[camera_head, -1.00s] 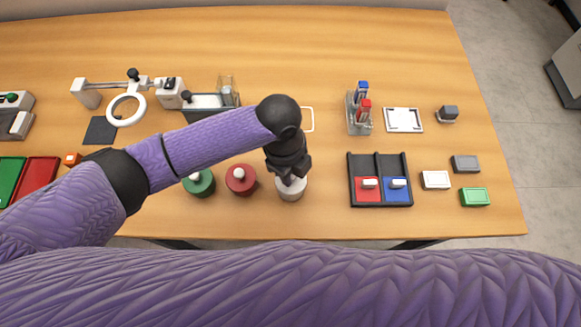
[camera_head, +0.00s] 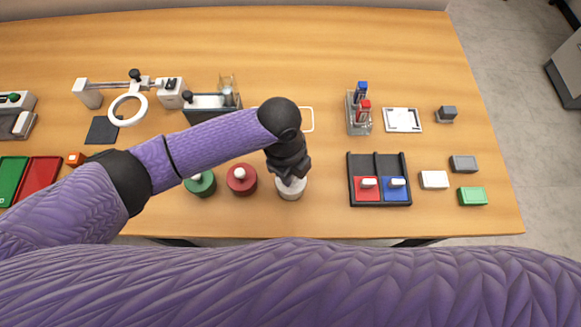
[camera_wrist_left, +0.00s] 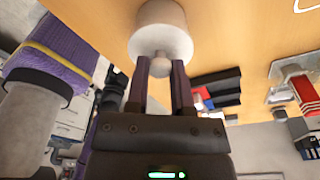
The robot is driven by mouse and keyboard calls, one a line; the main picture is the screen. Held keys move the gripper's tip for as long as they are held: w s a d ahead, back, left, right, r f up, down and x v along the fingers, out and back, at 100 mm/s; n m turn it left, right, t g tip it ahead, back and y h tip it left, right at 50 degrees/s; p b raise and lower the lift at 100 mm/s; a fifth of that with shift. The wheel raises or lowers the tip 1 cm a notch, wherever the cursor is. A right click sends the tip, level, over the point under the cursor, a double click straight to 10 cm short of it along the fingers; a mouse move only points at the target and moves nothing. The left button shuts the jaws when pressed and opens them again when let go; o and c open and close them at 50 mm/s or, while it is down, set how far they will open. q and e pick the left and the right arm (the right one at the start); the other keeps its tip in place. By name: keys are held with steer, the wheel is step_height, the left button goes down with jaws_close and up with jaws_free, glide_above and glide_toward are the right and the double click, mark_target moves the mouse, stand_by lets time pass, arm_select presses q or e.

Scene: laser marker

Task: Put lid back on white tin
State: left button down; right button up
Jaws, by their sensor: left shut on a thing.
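The white tin (camera_head: 290,192) stands near the front edge of the table, right of the red tin, partly covered by my left gripper. My left gripper (camera_head: 291,180) points down at its top. In the left wrist view, the gripper (camera_wrist_left: 162,80) is shut on the round knob of the white lid (camera_wrist_left: 160,48). The lid lies across the end of the white tin (camera_wrist_left: 161,14), lined up with it. I cannot tell whether the lid is fully seated. My right gripper is not in view.
A red tin (camera_head: 242,185) and a green tin (camera_head: 200,190) with white knobs stand to the left. A black divided tray (camera_head: 379,171) with red and blue pieces is to the right. A magnifier stand (camera_head: 127,108) is at the back left. Bare table separates the white tin and tray.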

arm_select(q)
jaws_free()
stand_by(0.6)
step_height(320, 180, up, 5)
steer(key=p, duration=0.4)
steer(key=shift+f+p, duration=0.2)
steer(key=shift+p, duration=0.2)
step_height(320, 180, up, 3)
steer(key=p, duration=0.2)
steer(key=shift+f+p, duration=0.2)
steer(key=shift+p, duration=0.15)
steer(key=shift+f, duration=0.1)
steer(key=shift+c, duration=0.3)
